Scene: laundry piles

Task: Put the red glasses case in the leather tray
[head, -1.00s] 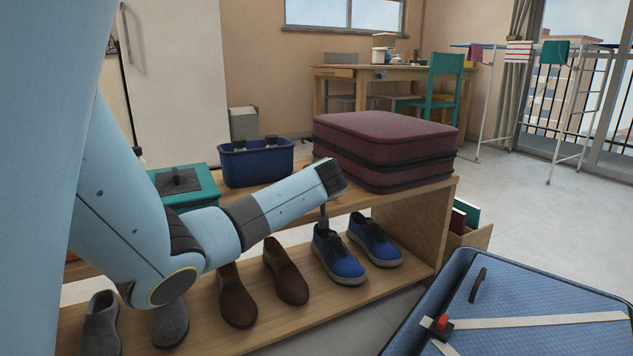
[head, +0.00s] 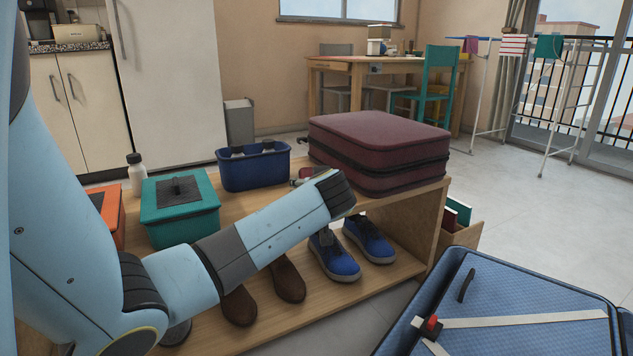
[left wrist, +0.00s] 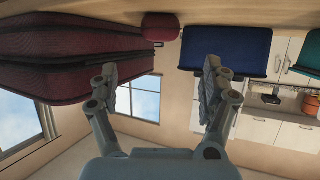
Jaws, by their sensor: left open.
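The red glasses case (left wrist: 160,26) shows in the left wrist view as a small rounded dark red form between the maroon suitcase and the blue bin. In the head view, a small part of a red thing, likely the same case (head: 312,171), shows just behind my left wrist on the bench top. My left gripper (left wrist: 160,78) is open and empty, with its fingers apart and the case beyond them, not touching. In the head view my wrist hides most of the fingers. I cannot make out a leather tray in either view. My right gripper is not in view.
A maroon suitcase (head: 378,148) stands on the wooden bench (head: 436,215), right of a blue bin (head: 254,170) and a teal box (head: 180,215). Shoes sit on the lower shelf. An open blue suitcase (head: 510,300) lies at front right.

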